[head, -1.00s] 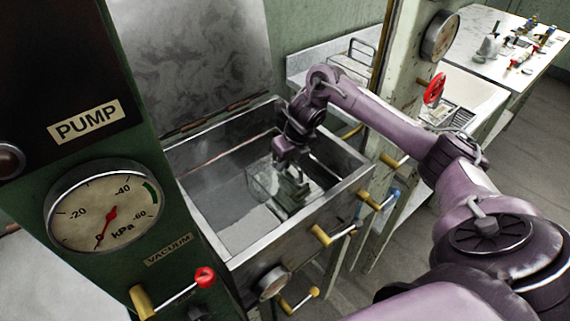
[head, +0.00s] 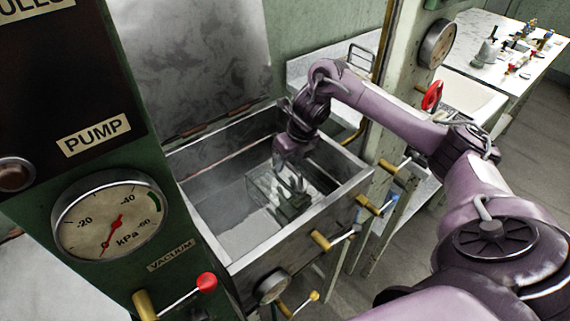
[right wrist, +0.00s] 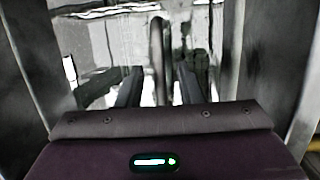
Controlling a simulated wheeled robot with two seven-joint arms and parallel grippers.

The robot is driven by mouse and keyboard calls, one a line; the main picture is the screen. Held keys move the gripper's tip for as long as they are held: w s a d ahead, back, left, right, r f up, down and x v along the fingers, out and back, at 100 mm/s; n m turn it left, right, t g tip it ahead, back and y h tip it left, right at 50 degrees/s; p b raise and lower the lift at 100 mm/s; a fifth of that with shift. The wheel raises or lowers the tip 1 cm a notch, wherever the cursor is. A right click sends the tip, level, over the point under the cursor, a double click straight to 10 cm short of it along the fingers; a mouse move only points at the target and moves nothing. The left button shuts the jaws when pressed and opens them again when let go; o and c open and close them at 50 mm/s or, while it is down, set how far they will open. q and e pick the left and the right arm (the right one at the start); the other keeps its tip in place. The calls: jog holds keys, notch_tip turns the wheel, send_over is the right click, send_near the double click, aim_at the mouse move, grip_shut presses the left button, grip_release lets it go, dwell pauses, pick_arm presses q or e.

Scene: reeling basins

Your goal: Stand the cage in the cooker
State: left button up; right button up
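The cooker (head: 232,262) is an open metal tank with its lid (head: 195,60) raised at the back. The cage (head: 262,193), a pale see-through wire box with dark contents, stands low inside the cooker, apparently upright. How its base meets the floor is too dim to tell. My right gripper (head: 291,184) reaches down into the cooker over the cage. In the right wrist view its two dark fingers (right wrist: 158,88) are apart, with the upright bar of the cage's handle (right wrist: 158,50) between them and gaps on both sides. My left gripper is out of view.
A green panel with a vacuum gauge (head: 110,215) and a red-knobbed lever (head: 206,281) stands at the left. Brass-ended handles (head: 321,240) stick out from the cooker's front. A post with a red valve wheel (head: 432,96) and a cluttered table (head: 475,65) are at the right.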

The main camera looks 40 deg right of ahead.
jog(key=p+v, duration=0.2)
jog(key=v, duration=0.7)
jog(key=shift+p, duration=0.4)
jog(key=shift+s, duration=0.1)
